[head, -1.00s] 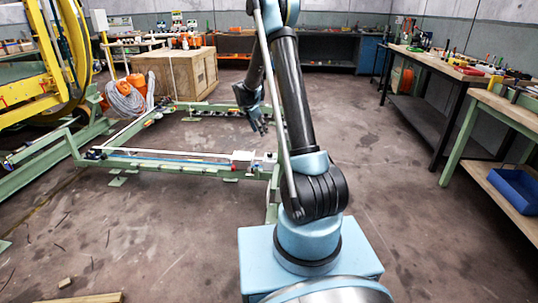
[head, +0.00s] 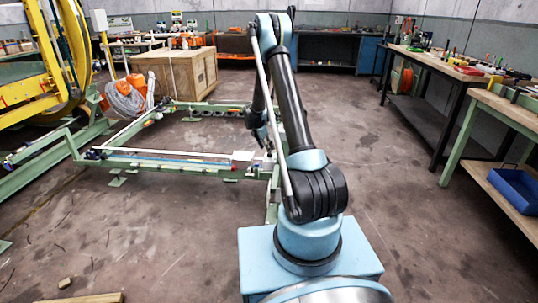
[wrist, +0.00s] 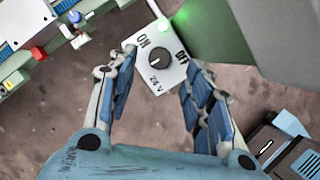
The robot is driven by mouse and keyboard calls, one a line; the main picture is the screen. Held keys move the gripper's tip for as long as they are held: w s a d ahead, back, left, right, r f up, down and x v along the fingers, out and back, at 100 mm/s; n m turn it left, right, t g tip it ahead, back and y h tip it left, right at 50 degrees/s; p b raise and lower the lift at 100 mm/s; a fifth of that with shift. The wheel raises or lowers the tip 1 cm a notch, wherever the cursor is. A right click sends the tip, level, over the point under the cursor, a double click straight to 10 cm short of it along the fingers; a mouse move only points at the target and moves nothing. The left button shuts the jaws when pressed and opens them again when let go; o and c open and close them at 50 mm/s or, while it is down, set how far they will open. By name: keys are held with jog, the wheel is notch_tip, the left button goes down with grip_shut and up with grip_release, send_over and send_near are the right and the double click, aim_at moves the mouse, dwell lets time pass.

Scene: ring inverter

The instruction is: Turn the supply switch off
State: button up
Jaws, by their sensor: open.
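The supply switch is a pale plate (wrist: 168,78) lettered ON, OFF and 24 V, with a round black knob (wrist: 160,60) in its middle. A pale mark shows on the knob, but its exact direction is hard to tell. A green light (wrist: 137,27) glows near the ON corner. My gripper (wrist: 157,72) is open and empty, one finger at each side of the plate in the wrist view. I cannot tell how far above the knob the fingertips are.
A green frame (head: 150,162) with a white box (head: 243,156) lies low near my gripper. A dark green-grey surface (wrist: 280,45) is close at right in the wrist view. A wooden crate (head: 175,72) stands behind. Workbenches (head: 430,62) line the right.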

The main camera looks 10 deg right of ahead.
aim_at(270, 155)
jog(key=shift+x, duration=2.6)
jog(key=c, duration=1.1)
